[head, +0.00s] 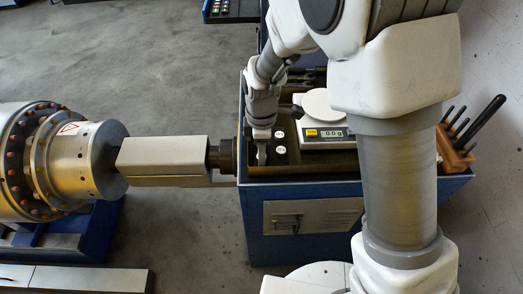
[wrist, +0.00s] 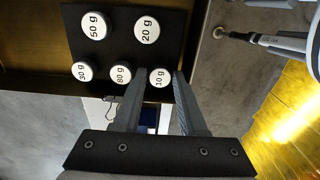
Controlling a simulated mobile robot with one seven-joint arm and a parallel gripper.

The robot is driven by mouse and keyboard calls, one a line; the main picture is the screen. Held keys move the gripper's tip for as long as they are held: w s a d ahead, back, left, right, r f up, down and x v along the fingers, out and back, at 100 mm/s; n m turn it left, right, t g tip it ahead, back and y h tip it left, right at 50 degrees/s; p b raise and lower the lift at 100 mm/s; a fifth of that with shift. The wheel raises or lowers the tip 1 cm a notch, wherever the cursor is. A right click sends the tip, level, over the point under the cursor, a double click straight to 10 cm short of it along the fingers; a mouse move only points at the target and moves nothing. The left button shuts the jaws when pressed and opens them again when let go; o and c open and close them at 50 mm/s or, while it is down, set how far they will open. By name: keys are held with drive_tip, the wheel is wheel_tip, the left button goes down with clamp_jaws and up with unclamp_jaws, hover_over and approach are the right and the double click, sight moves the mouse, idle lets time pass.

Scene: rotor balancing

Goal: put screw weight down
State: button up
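Several round white-topped screw weights sit on a black tray (wrist: 105,52) in the wrist view. The 50 g weight (wrist: 94,25) and 20 g weight (wrist: 146,30) form the upper row. The 30 g weight (wrist: 82,72), one that reads like 80 g (wrist: 121,74) and the 10 g weight (wrist: 160,77) form the lower row. My gripper (wrist: 160,74) is low over the tray with the 10 g weight between its fingertips. Slim gaps seem to show on both sides, so the fingers look open. In the head view my gripper (head: 261,152) stands beside two visible white weights (head: 279,142).
A scale (head: 325,133) reading 0.0 g, its pan empty, stands right of the weights on the blue cabinet (head: 255,222). A wooden rack (head: 455,150) with dark-handled tools is at the right. The large rotor machine (head: 85,160) is at left.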

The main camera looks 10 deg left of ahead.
drive_tip(key=shift+r, duration=0.1)
wheel_tip(320, 180, up, 12)
drive_tip(key=s+d+r+m+t, duration=0.2)
drive_tip(key=s+d+r+m, duration=0.2)
drive_tip(key=d+r+m, duration=0.7)
drive_tip(key=s+d+r+m+t, duration=0.1)
drive_tip(key=s+d+m+t, duration=0.2)
drive_tip(key=s+d+m, duration=0.6)
drive_tip(key=shift+s+d+m+t, duration=0.3)
drive_tip(key=shift+s+d, duration=0.1)
drive_tip(key=shift+d, duration=1.35)
